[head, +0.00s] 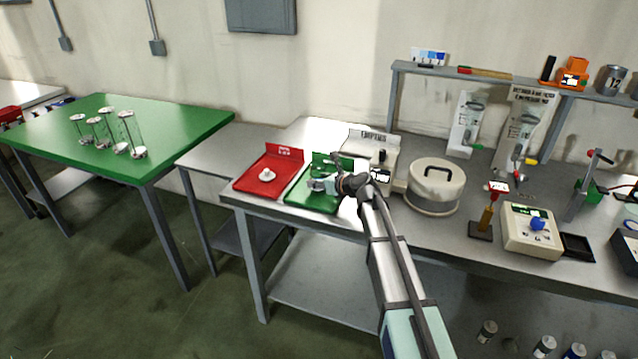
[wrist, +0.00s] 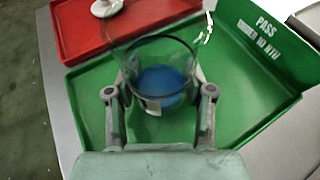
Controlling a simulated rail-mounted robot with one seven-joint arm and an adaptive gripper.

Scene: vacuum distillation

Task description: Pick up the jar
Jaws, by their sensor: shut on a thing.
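The jar (wrist: 160,75) is a clear glass vessel with blue at its bottom and a small pale label patch low on its side. In the wrist view it is between the two fingers of my gripper (wrist: 160,105), which are shut on it from either side. The jar is over the green tray (wrist: 255,95), which is marked PASS; I cannot tell whether its base touches the tray. In the head view my gripper (head: 322,184) is at the green tray (head: 308,200), and the jar is small and hard to make out there.
A red tray (head: 252,182) with a small white object (head: 267,175) adjoins on the left. A white device (head: 370,155) and a round lidded pot (head: 434,187) stand to the right. A green table (head: 175,125) with several glass vessels is at far left.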

